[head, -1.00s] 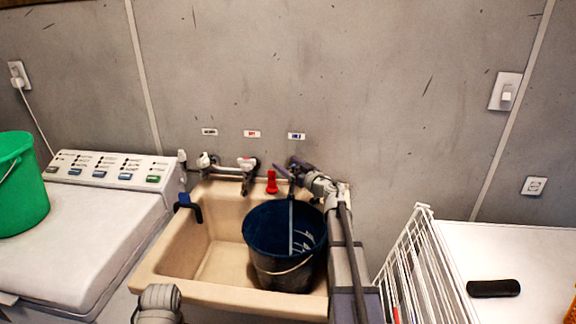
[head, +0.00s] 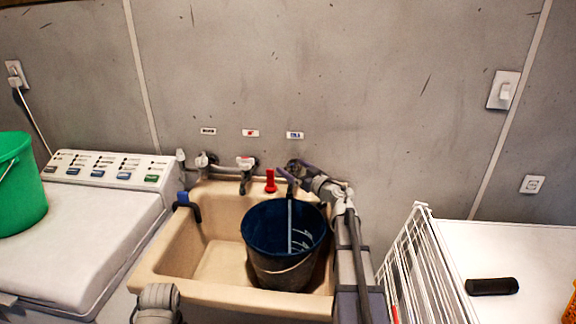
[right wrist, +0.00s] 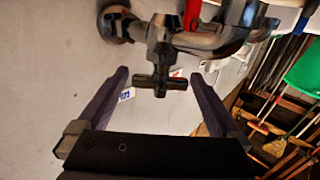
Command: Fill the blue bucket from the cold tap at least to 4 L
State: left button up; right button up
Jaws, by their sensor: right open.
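The blue bucket (head: 262,262) stands upright in the beige sink, under the rightmost tap. Pale scale marks show inside it. A pale vertical line crosses its inside; I cannot tell whether it is water or part of the scale, and the water level is unclear. The cold tap is under the blue label (head: 295,135), largely covered by my right gripper (head: 289,171) in the head view. In the right wrist view its cross handle (right wrist: 160,83) sits between the open fingers of my right gripper (right wrist: 160,76), with gaps on both sides. My left gripper is not visible.
The sink (head: 200,262) has free room left of the bucket. A red-labelled tap (head: 245,163) and another tap (head: 203,160) are on the wall to the left. A washer (head: 75,240) with a green bucket (head: 20,190) stands left; a white wire rack (head: 415,265) stands right.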

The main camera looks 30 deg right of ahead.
jog(key=s, duration=0.4)
jog(key=shift+d, duration=0.35)
